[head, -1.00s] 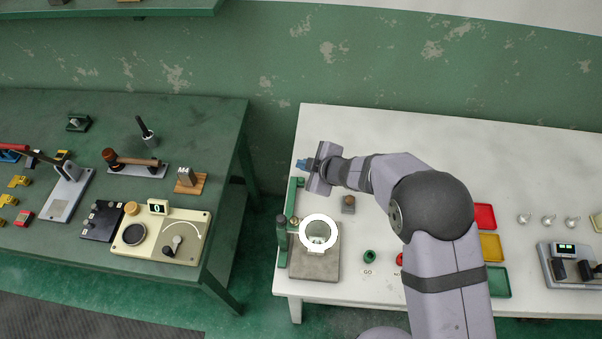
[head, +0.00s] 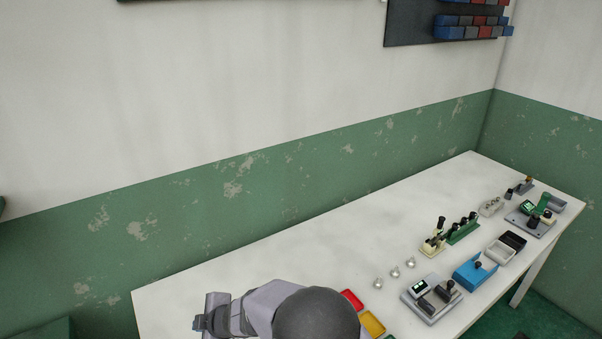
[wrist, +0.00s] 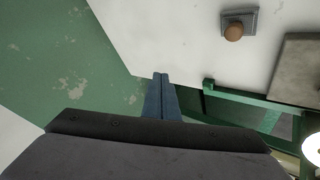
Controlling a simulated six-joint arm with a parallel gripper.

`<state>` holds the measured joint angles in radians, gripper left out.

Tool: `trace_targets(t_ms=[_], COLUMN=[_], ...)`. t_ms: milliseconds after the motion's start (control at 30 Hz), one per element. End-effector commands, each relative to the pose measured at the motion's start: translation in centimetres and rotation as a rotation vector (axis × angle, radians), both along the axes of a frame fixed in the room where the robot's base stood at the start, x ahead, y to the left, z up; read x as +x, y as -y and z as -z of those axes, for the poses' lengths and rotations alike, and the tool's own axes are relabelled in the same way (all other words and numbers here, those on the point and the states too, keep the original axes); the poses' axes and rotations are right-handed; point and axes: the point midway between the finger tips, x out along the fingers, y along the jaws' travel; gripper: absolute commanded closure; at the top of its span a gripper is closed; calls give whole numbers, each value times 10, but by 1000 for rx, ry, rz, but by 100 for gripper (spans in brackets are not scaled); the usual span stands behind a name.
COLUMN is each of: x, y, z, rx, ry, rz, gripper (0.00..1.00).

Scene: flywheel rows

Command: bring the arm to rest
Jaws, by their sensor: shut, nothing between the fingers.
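My gripper (wrist: 161,76) shows in the wrist view with its two blue-grey fingers together and nothing between them. It is above the edge of the white table (wrist: 185,40), apart from the things there. In the head view my arm is folded at the bottom of the picture, over the left part of the white table (head: 180,300). My gripper (head: 197,322) is at its left end there, and its fingers are small in that view.
A small block with a brown knob (wrist: 233,32), a grey plate (wrist: 300,70) and a green frame (wrist: 245,105) are near my gripper. Red (head: 351,300) and yellow (head: 372,323) trays lie right of my arm. Several devices stand farther right. The table's back middle is clear.

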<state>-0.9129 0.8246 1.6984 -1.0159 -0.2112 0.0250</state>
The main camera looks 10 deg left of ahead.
Motion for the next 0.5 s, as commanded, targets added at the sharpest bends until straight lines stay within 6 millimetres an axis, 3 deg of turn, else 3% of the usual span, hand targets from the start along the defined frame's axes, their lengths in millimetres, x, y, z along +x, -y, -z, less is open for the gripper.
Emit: trace_targets(t_ms=[33,100,233,367,500], x=[24,52,87,101,88], y=[27,66,148,236,331], z=[-8,-17,-29,-40,-47], rx=[-11,-32,-76,-116,-156], ry=[-6,-22,-66,-133,-236], rz=[95,226,476,730,1010], gripper=[100,100,100,100,100])
